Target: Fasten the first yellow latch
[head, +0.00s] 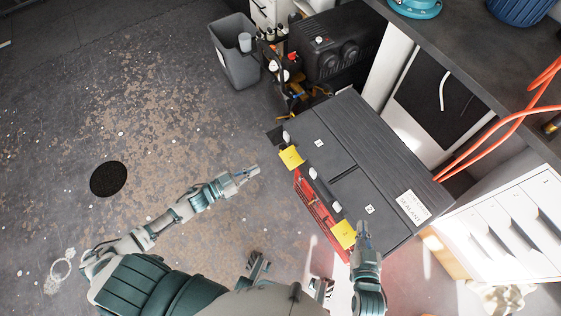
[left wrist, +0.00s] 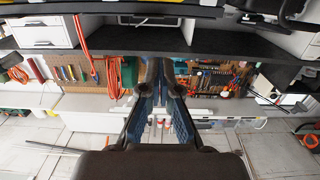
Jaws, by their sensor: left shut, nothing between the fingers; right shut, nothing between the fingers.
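A dark grey case (head: 345,150) with a ribbed lid stands right of centre in the head view. Two yellow latches sit along its left edge: a far one (head: 291,157) and a near one (head: 343,234). Marks on them are too small to read. My left gripper (head: 252,172) is shut and empty over the floor, left of the case and apart from the far latch. Its fingers also show in the left wrist view (left wrist: 163,68). My right gripper (head: 362,228) is shut and empty at the case's near end, just right of the near latch; I cannot tell whether it touches.
A red part (head: 315,205) lies along the case's side between the latches. A grey bin (head: 234,50) stands at the back. A dark workbench (head: 470,60) with orange hoses (head: 505,120) and white drawers (head: 515,225) bound the right. The floor at left is open.

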